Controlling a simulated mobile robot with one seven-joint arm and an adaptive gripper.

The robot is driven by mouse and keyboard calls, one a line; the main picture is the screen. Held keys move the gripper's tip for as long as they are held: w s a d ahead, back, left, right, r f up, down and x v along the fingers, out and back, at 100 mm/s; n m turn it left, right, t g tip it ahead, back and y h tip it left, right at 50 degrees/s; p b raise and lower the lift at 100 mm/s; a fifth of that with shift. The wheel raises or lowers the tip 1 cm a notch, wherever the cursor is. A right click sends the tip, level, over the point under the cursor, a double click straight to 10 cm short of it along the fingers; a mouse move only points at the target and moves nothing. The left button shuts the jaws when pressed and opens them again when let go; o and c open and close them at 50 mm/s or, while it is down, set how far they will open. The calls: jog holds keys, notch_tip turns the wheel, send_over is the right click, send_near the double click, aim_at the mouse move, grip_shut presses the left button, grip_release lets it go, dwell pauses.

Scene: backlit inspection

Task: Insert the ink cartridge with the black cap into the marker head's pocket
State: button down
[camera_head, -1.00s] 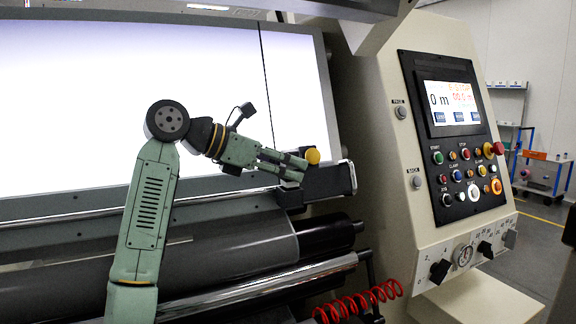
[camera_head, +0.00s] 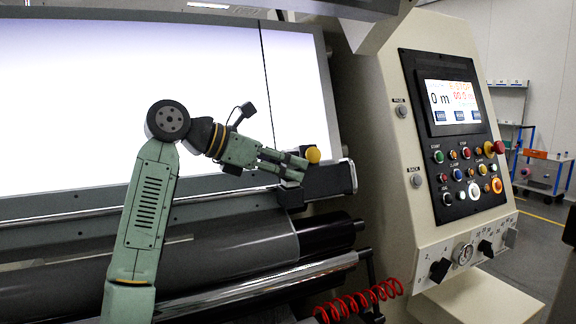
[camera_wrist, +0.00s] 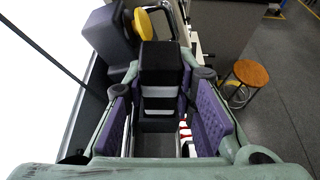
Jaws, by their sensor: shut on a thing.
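My gripper (camera_head: 297,168) reaches right along the front of the bright panel, its fingertips beside the marker head (camera_head: 328,181) with its yellow knob (camera_head: 313,155). In the wrist view my gripper (camera_wrist: 166,74) is shut, its purple pads on either side of the ink cartridge (camera_wrist: 160,92). The cartridge has a black top and pale bands lower down. The marker head is the grey-purple block (camera_wrist: 108,36) at the upper left, with the yellow knob (camera_wrist: 152,27) behind the cartridge's black end. The pocket is hidden, and I cannot tell whether the cartridge touches the head.
The lit panel (camera_head: 130,100) stands behind my arm, and a rail (camera_head: 80,212) runs below it. Rollers (camera_head: 240,258) and a red coiled hose (camera_head: 360,300) are lower down. The control console (camera_head: 470,150) stands to the right. A stool (camera_wrist: 250,73) is on the floor.

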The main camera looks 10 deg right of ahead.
jog(key=shift+f+b, duration=0.4)
jog(key=shift+f, duration=0.35)
jog(key=c, duration=1.3)
grip_release()
jog(key=shift+a, duration=0.1)
